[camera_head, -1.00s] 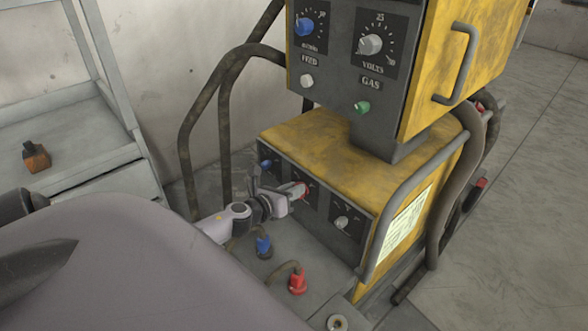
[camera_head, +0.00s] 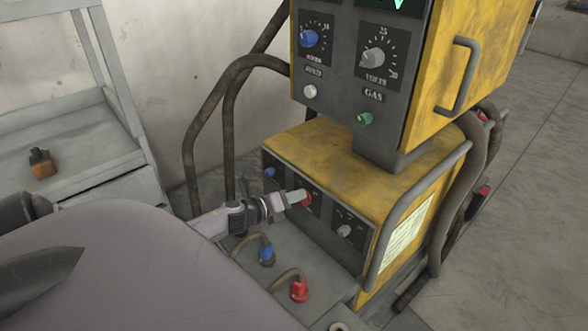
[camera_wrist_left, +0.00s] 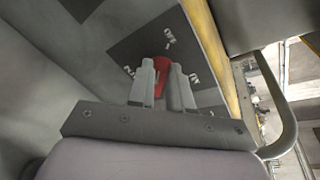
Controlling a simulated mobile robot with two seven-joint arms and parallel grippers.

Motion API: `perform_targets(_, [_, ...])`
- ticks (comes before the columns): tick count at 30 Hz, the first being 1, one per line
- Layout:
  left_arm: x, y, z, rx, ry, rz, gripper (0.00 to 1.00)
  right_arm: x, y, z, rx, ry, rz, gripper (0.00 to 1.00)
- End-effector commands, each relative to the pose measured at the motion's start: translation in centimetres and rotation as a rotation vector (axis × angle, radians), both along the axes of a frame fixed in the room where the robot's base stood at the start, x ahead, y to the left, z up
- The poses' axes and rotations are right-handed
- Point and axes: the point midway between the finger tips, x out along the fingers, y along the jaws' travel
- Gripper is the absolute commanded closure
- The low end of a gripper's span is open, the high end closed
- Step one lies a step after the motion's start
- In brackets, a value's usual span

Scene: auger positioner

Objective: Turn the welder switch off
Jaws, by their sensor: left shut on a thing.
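The yellow and grey welder (camera_head: 350,160) stands in front of me. Its red switch (camera_head: 306,199) is on the lower front panel, between a blue knob and a grey knob. My left gripper (camera_head: 296,198) is at the red switch, its fingers shut around it. In the left wrist view the red switch (camera_wrist_left: 162,66) shows between the two fingertips (camera_wrist_left: 161,82), on a dark plate with white lettering around it. The fingers hide part of the switch. My right gripper is not in view.
A blue plug (camera_head: 266,252) and a red plug (camera_head: 299,290) with cables sit on the ledge below the panel. A bent handle bar (camera_head: 415,215) runs along the welder's right side. A grey shelf (camera_head: 80,150) with an orange block (camera_head: 41,163) stands at left.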

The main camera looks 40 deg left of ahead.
Motion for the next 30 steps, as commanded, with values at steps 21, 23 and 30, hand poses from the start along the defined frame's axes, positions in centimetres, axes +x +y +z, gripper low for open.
perform_targets(21, [0.0, 0.0, 0.0, -0.003, 0.001, 0.0, 0.56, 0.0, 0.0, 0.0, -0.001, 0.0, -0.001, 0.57])
perform_targets(23, [-0.2, 0.0, 0.0, -0.003, 0.001, 0.0, 0.56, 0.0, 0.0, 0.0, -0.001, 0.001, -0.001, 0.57])
perform_targets(30, [-2.3, 0.2, 0.6, -0.002, 0.003, -0.001, 0.56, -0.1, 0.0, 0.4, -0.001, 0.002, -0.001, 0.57])
